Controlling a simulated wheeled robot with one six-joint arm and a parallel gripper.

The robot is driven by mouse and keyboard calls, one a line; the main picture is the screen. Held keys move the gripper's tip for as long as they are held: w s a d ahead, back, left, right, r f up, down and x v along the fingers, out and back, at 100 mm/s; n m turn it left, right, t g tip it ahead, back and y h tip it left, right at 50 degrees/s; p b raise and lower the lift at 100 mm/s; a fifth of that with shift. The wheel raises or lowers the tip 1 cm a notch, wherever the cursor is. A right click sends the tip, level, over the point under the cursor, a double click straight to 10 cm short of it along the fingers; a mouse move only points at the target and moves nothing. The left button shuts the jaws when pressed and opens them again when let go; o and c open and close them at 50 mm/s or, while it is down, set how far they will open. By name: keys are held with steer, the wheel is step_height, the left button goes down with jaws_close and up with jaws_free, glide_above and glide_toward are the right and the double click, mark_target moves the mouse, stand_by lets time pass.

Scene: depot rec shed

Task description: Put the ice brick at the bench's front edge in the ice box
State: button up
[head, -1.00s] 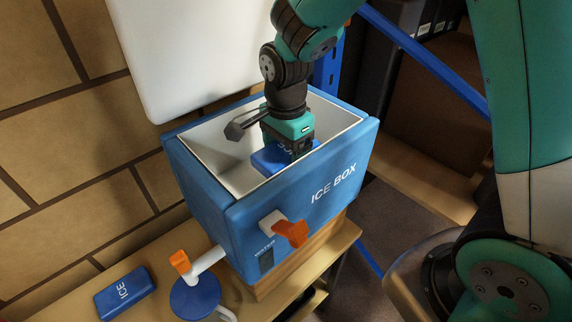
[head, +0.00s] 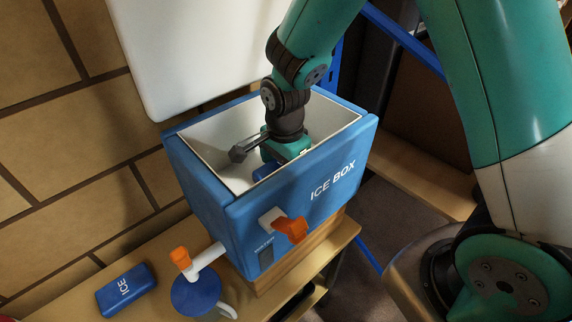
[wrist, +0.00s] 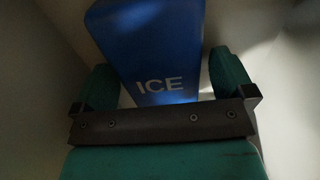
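The ice box (head: 300,205) is a blue chest with a white inside, standing open on the bench (head: 150,252). My gripper (head: 287,150) reaches down inside it, below the rim. Only a small blue part of this brick (head: 262,173) shows in the head view. The front wall hides its lower end, so I cannot tell whether it touches the floor of the box.
A second blue ice brick (head: 126,290) lies on the bench at the lower left. A blue round-lidded jug (head: 195,294) stands beside it, under the box's orange-handled tap (head: 183,260). The white lid (head: 200,50) stands raised behind the box.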

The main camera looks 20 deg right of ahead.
step_height(320, 180, up, 12)
steer(key=shift+r+b, duration=0.15)
steer(key=shift+b, duration=0.3)
